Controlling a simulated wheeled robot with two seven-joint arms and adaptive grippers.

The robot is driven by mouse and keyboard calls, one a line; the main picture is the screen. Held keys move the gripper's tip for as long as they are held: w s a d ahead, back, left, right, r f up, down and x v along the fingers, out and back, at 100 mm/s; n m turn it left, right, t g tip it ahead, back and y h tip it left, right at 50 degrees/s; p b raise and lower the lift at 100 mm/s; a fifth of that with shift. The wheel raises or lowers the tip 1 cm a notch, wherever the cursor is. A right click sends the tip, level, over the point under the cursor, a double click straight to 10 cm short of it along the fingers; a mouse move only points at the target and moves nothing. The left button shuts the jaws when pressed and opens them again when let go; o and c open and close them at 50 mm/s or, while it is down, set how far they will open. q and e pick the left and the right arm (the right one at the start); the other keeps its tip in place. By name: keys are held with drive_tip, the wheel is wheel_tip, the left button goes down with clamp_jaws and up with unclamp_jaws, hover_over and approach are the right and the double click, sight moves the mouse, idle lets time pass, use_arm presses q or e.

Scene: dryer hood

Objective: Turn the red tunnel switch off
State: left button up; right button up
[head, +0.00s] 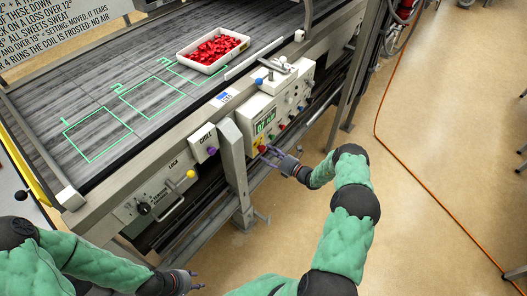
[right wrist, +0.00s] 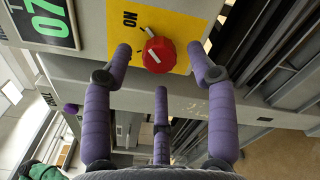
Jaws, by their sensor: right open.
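The red tunnel switch (right wrist: 158,55) is a round red knob with a white pointer mark, on a yellow plate (right wrist: 178,18) with an upside-down "ON" label in the right wrist view. In the head view the yellow plate (head: 259,143) is on the front of the control box. My right gripper (head: 270,155) is just in front of it. Its purple fingers are open, one on each side of the knob and a third below in the right wrist view; contact is not visible. My left gripper (head: 188,281) is low at the bottom of the head view, away from the switch.
The control box (head: 282,98) carries a green display (head: 264,122) and several small knobs. A chill box (head: 204,143) is to its left. A metal post (head: 234,160) stands beside the box. A tray of red sweets (head: 213,49) rests on the belt. Open floor is at right.

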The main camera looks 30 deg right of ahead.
sight(265, 151)
drive_tip(key=shift+b+x, duration=0.3)
drive_tip(key=shift+x, duration=1.4)
drive_tip(key=c, duration=1.2)
drive_tip(key=shift+o, duration=0.2)
